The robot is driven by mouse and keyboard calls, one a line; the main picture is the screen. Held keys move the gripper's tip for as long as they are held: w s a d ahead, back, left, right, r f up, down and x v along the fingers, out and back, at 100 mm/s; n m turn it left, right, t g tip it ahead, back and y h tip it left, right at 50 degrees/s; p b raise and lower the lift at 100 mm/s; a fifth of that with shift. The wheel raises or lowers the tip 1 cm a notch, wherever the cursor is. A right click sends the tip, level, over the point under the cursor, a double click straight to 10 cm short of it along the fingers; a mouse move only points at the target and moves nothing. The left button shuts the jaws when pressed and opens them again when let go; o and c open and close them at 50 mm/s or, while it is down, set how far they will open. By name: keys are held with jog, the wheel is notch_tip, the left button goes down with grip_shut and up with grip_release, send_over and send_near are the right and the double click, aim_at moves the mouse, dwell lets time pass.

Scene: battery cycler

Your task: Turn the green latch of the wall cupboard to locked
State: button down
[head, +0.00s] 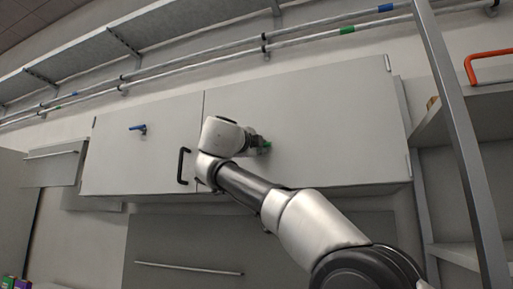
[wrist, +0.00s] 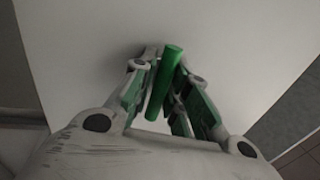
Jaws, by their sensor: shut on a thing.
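The wall cupboard (head: 310,120) is grey with two shut doors. The green latch (wrist: 164,82) shows in the wrist view as a green bar, slightly tilted from vertical, between my fingers. In the head view only a small green bit of the latch (head: 268,146) shows beside my gripper (head: 258,146), at the right door near its left edge. My gripper (wrist: 162,98) is shut on the latch in the wrist view. The latch's base is hidden by the fingers.
A blue latch (head: 138,128) is on the left door, and a black handle (head: 182,165) is left of my arm. Pipes (head: 210,54) and a shelf (head: 120,45) run above. A metal post (head: 460,140) and shelving with an orange handle (head: 484,60) stand at the right.

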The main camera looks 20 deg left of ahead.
jog(key=c, duration=1.4)
grip_release()
